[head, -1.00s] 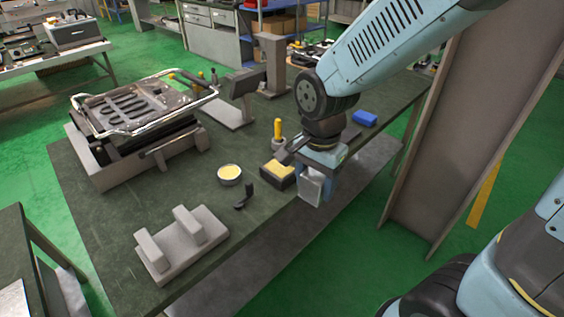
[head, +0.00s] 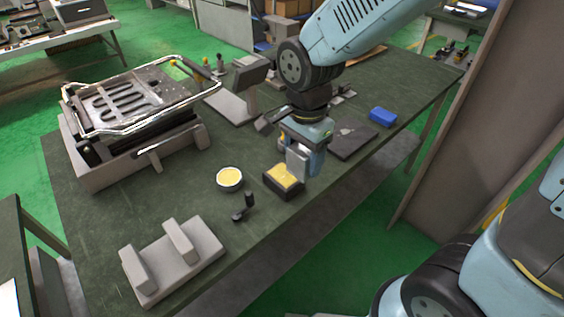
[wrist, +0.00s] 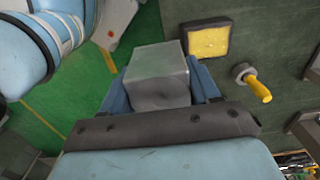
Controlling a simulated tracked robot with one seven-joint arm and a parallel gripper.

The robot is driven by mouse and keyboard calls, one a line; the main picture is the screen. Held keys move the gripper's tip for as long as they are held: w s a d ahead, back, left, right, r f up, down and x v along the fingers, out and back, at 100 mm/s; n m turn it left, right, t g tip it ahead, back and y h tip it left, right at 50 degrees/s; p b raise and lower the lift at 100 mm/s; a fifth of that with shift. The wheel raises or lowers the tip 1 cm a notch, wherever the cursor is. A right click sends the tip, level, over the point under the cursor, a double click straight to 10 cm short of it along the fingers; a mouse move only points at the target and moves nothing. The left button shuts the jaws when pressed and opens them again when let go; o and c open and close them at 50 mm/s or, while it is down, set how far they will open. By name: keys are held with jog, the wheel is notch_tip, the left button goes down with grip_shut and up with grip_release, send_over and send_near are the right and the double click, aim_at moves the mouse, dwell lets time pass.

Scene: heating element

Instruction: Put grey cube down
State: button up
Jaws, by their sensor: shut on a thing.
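The grey cube (wrist: 158,78) is between the fingers of my gripper (wrist: 160,88) in the wrist view, and the fingers are shut on it. In the head view the cube (head: 297,162) hangs under my gripper (head: 304,160), at the front edge of the dark green workbench (head: 190,225). The wrist view shows green floor to the left of the cube and the bench top to its right. How high the cube is over the bench is hard to tell.
A black box with a yellow sponge (head: 284,181) stands close beside the cube. A metal heating device (head: 135,115) is at the back left. A blue box (head: 382,117) is on the right.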

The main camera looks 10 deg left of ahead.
jog(key=w+a+f, duration=0.1)
jog(key=w+f, duration=0.1)
jog(key=w+a+f, duration=0.2)
jog(key=w, duration=0.1)
jog(key=w+a+f, duration=0.1)
jog(key=w+f, duration=0.2)
jog(key=shift+a, duration=0.2)
jog(key=shift+w+a+f, duration=0.25)
jog(key=shift+w+f, duration=0.1)
jog(key=shift+f, duration=0.15)
jog(key=shift+w+f, duration=0.1)
jog(key=shift+f, duration=1.55)
jog(key=shift+f, duration=0.1)
jog(key=o, duration=1.4)
